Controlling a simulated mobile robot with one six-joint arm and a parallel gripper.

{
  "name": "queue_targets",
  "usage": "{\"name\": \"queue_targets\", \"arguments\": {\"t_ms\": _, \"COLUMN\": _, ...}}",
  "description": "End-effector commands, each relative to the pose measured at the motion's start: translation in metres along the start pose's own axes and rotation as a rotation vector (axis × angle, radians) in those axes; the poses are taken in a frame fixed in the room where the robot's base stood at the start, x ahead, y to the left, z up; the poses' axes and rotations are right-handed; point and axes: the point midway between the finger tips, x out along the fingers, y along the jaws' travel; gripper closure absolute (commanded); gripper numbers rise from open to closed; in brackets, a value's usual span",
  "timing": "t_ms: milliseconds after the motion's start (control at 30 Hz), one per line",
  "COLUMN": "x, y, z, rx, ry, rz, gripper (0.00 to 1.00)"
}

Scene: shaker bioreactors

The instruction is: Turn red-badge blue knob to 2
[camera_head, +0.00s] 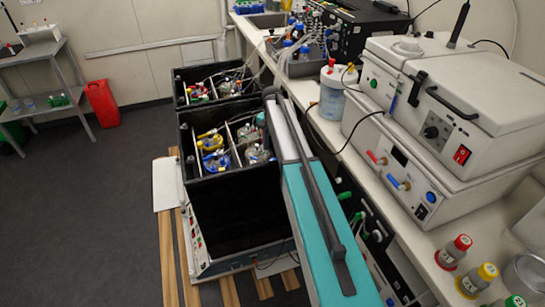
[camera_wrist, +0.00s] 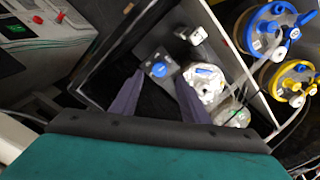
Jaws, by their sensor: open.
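In the wrist view, a round blue knob (camera_wrist: 159,69) sits on a small dark grey plate inside a black-walled box. Its pointer direction and any numbers are too small to read, and I cannot make out a red badge beside it. My gripper (camera_wrist: 159,77) is open. Its two dark purple fingers reach toward the plate, with the knob showing in the gap between their tips. I cannot tell how far the fingertips are from the knob, and nothing is held. In the head view my teal arm (camera_head: 318,235) reaches over the box, and the knob cannot be made out.
A glass vessel with a white cap (camera_wrist: 203,85) stands right beside the knob plate. A blue-lidded vessel (camera_wrist: 270,30) and a yellow-lidded vessel (camera_wrist: 296,80) stand further right, beyond a pale divider. The black shaker box (camera_head: 232,205) has high walls. The equipment bench (camera_head: 440,240) runs along the right.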

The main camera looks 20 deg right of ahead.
Motion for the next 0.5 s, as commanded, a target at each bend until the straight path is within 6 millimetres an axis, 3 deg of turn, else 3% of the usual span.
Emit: {"name": "queue_targets", "arguments": {"t_ms": 500, "x": 0.054, "y": 0.000, "z": 0.000, "rx": 0.000, "ry": -0.001, "rz": 0.000, "gripper": 0.58}}
